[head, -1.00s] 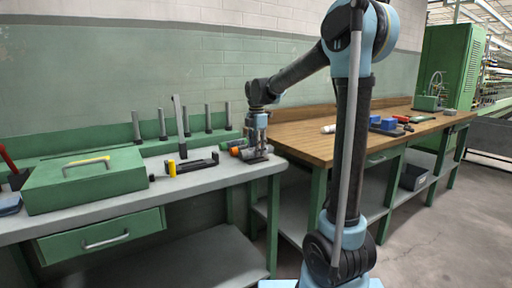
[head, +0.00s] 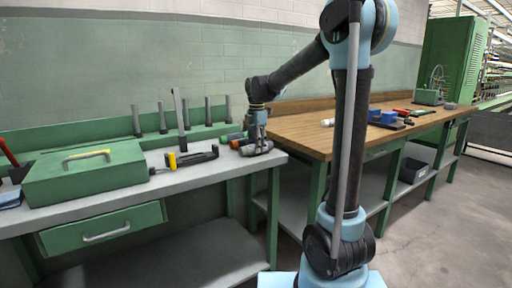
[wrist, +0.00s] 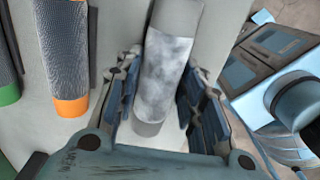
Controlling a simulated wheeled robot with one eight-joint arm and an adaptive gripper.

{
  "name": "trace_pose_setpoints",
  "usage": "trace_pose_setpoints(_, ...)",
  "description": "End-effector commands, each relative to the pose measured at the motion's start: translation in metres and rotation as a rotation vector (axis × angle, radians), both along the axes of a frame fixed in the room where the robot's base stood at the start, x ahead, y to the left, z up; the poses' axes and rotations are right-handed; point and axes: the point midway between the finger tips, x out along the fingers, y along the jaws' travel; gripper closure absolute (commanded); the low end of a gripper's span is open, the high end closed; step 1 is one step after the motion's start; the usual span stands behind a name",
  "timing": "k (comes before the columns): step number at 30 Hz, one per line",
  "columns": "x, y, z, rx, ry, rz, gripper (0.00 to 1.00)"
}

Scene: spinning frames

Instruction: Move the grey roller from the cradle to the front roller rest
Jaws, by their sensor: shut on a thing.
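The grey roller (wrist: 165,75) has a mottled pale middle band and lies lengthwise between my two fingers in the wrist view. My gripper (wrist: 160,90) is shut on it, one finger on each side. In the head view my gripper (head: 258,138) points down at the right end of the grey-topped bench, with the roller (head: 258,150) small and partly covered below it. I cannot tell whether the roller still touches what is under it. A black bracket with a yellow part (head: 190,159) lies left of my gripper. I cannot tell which fixture is the cradle or the front rest.
Dark rollers with orange (wrist: 72,106) and green (wrist: 8,95) ends lie left of the grey roller. Upright grey posts (head: 185,115) stand along the bench's back. A green box (head: 85,180) is at left. A wooden bench (head: 310,135) with blue blocks (head: 382,117) is at right.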

Motion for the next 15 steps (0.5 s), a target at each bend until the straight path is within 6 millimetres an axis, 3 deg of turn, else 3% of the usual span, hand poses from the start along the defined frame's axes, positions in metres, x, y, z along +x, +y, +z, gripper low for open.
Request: trace_pose_setpoints(15, 0.0002, -0.0001, -0.004, 0.0, 0.0, 0.0, 0.92)
